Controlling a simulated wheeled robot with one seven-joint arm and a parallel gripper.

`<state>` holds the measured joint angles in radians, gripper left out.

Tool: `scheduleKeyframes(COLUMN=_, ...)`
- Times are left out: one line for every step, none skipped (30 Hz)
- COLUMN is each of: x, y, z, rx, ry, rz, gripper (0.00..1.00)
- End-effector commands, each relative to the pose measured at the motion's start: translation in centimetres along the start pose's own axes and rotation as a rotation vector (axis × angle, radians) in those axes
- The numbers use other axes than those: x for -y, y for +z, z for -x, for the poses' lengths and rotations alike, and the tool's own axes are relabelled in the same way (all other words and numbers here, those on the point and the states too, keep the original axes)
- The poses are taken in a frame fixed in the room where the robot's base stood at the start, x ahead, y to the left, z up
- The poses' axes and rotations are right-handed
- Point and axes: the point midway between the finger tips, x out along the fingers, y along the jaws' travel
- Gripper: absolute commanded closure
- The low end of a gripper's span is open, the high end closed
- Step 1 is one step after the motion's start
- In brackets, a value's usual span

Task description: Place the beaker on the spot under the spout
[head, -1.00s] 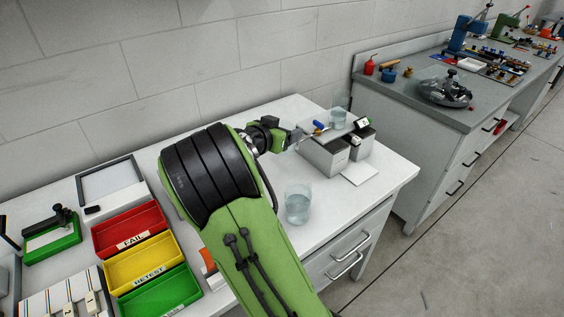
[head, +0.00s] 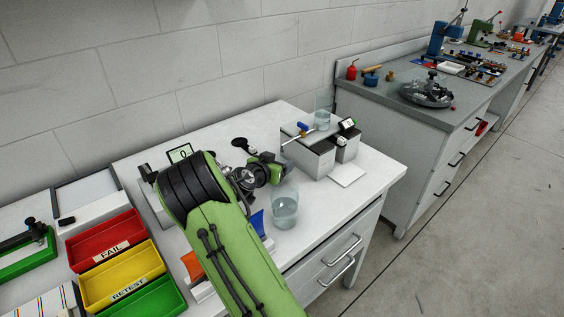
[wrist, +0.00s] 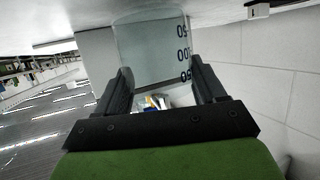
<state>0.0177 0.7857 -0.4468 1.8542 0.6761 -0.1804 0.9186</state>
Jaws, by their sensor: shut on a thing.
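A clear graduated beaker (head: 285,210) stands upright close in front of my gripper in the head view, near the table's front edge. It also shows in the wrist view (wrist: 150,50), upside down, between the two dark fingers. My gripper (wrist: 162,88) is shut on it by its upper part. In the head view the fingers are hard to make out. I cannot tell whether the beaker's base touches the table. The spout (head: 293,138) is a thin tube with a blue handle, at the left side of a grey box unit (head: 310,158). The spot under it is not clearly seen.
A second glass beaker (head: 323,108) stands on the unit. A flat white plate (head: 347,175) lies before it. A display device (head: 180,152) stands behind my arm. Red (head: 105,240) and yellow trays (head: 122,276) are at left. White table (head: 320,200) is clear right of the beaker.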

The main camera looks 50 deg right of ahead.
Motion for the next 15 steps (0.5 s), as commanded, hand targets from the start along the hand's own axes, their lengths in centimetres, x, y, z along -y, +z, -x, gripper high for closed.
scheduleKeyframes(x=-0.2, y=-0.5, z=-1.2, rx=-0.003, ry=0.006, rz=-0.004, gripper=0.64)
scheduleKeyframes(x=-0.2, y=-0.7, z=-1.8, rx=-0.004, ry=0.006, rz=-0.004, gripper=0.64)
scheduleKeyframes(x=-0.2, y=-1.0, z=-2.5, rx=-0.003, ry=0.005, rz=-0.002, gripper=0.64)
scheduleKeyframes(x=-0.1, y=-0.3, z=-2.6, rx=-0.001, ry=0.002, rz=0.002, gripper=0.64)
scheduleKeyframes(x=-0.1, y=0.2, z=-2.7, rx=0.000, ry=0.002, rz=0.003, gripper=0.64)
scheduleKeyframes(x=-0.1, y=0.4, z=-2.7, rx=0.000, ry=0.002, rz=0.001, gripper=0.64)
scheduleKeyframes(x=-0.1, y=0.4, z=-2.7, rx=-0.001, ry=0.001, rz=0.000, gripper=0.64)
scheduleKeyframes(x=-0.1, y=0.4, z=-2.7, rx=-0.001, ry=0.001, rz=0.000, gripper=0.64)
scheduleKeyframes(x=-0.1, y=0.3, z=-2.7, rx=0.000, ry=0.001, rz=0.000, gripper=0.64)
scheduleKeyframes(x=-0.1, y=0.3, z=-2.7, rx=0.000, ry=0.001, rz=0.000, gripper=0.64)
scheduleKeyframes(x=-0.1, y=0.3, z=-2.7, rx=0.000, ry=0.001, rz=0.000, gripper=0.64)
scheduleKeyframes(x=-0.1, y=0.3, z=-2.7, rx=0.000, ry=0.001, rz=0.000, gripper=0.27)
scheduleKeyframes(x=-0.1, y=0.3, z=-2.7, rx=0.000, ry=0.001, rz=0.000, gripper=0.23)
scheduleKeyframes(x=-0.1, y=0.3, z=-2.6, rx=0.000, ry=0.001, rz=0.000, gripper=0.18)
scheduleKeyframes(x=-0.1, y=0.3, z=-2.6, rx=0.000, ry=0.001, rz=0.000, gripper=0.12)
